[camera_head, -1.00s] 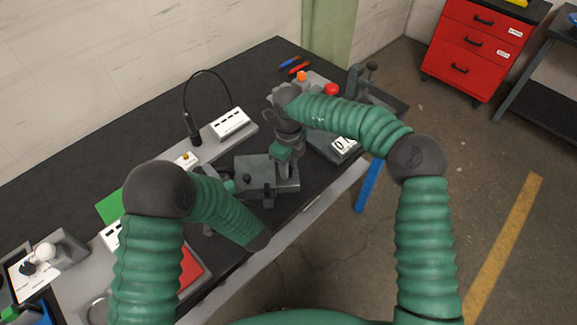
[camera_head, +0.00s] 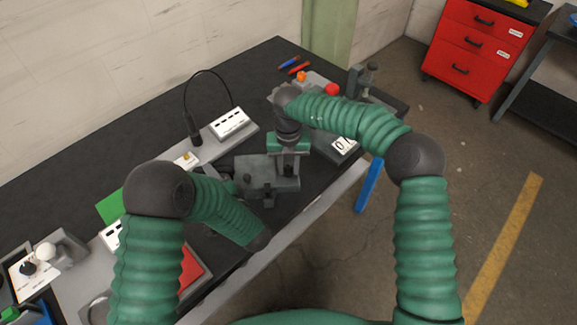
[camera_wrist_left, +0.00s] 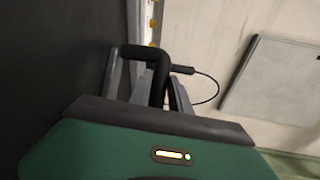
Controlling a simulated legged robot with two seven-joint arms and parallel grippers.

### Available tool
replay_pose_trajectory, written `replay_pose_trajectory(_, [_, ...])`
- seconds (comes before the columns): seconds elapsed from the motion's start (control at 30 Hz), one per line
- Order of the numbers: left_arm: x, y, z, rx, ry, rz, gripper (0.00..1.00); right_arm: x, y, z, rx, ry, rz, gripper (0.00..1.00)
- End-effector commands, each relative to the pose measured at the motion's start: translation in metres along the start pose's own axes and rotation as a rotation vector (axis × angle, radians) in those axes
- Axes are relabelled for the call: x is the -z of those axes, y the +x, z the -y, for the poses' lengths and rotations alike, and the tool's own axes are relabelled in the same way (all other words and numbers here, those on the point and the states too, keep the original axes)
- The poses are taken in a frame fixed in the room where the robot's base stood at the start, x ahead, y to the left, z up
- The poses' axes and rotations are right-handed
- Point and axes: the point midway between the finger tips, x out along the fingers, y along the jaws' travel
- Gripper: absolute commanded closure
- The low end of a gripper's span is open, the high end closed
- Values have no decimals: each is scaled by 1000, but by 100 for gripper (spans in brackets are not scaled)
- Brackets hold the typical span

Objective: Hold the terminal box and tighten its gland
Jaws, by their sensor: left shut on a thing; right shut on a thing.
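The grey terminal box (camera_head: 262,172) sits near the front edge of the dark bench in the head view. My left gripper (camera_head: 231,187) is at its left side, mostly hidden by my forearm. In the left wrist view the fingers (camera_wrist_left: 148,85) are closed around a black bent bar (camera_wrist_left: 160,62), which seems to belong to the box. My right gripper (camera_head: 287,160) points down at the box's right part and is shut. The gland is hidden beneath it.
Behind the box stand a white-faced block (camera_head: 230,122) and a black cabled tool (camera_head: 193,130). A red button (camera_head: 332,89) and a grey clamp-like device (camera_head: 362,82) are at the far right.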

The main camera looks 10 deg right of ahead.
Motion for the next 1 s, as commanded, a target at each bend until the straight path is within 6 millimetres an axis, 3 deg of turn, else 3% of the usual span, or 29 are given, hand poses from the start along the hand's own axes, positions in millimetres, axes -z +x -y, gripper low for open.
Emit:
replay_pose_trajectory(0.03, [-1, -1, -7, -17, 7, -1, 100, -2, -2, 2, 1, 44, 6, 100])
replay_pose_trajectory(0.5, [-1, -1, -7, -17, 7, 0, 100, -2, -1, 2, 2, 415, 4, 100])
replay_pose_trajectory(1.0, [-2, -1, -8, -18, 8, 2, 100, -2, -1, 3, 2, 541, 5, 100])
